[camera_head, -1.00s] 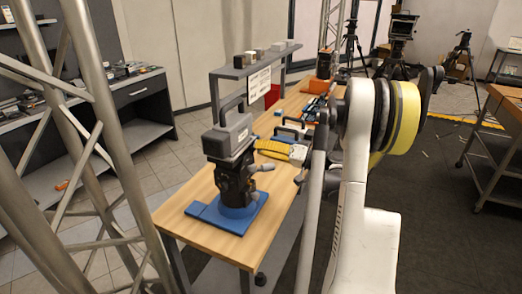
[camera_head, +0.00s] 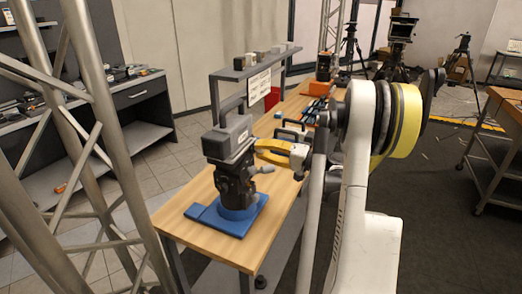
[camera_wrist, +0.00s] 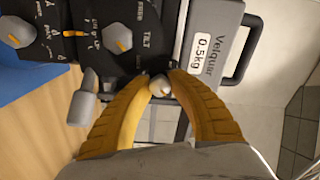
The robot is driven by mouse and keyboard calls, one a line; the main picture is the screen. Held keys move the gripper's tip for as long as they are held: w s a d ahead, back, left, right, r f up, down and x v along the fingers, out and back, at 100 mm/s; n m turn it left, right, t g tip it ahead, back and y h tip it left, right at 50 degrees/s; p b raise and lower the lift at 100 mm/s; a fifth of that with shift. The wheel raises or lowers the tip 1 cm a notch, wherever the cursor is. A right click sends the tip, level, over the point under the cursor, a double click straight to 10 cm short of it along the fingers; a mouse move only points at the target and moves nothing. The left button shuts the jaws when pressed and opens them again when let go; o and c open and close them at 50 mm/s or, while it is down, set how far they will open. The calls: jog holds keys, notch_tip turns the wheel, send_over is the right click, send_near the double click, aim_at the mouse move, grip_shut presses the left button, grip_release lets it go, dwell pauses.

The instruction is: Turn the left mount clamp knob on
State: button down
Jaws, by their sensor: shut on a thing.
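A black camera head (camera_head: 235,182) stands upright on a blue base (camera_head: 207,213) on the wooden table, with a grey weight box (camera_head: 228,137) on top. In the wrist view the box shows at the upper right (camera_wrist: 214,50), marked "0.5kg". My gripper (camera_wrist: 160,76) has two yellow-orange fingers closed around a small light knob (camera_wrist: 160,87) beside the head, near the box's edge. Its label cannot be read. A knob labelled TILT (camera_wrist: 117,38) and another knob (camera_wrist: 18,32) lie farther left. In the head view my gripper (camera_head: 262,150) reaches the head's right side; the gripped knob is hidden there.
A grey lever (camera_wrist: 84,102) sticks out close to the left finger. A shelf frame (camera_head: 250,70) and several tools stand farther back on the table (camera_head: 180,235). Metal truss bars (camera_head: 95,90) rise at the left. The table's front corner is clear.

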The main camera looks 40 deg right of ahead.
jog(key=c, duration=1.2)
grip_release()
jog(key=v, duration=1.2)
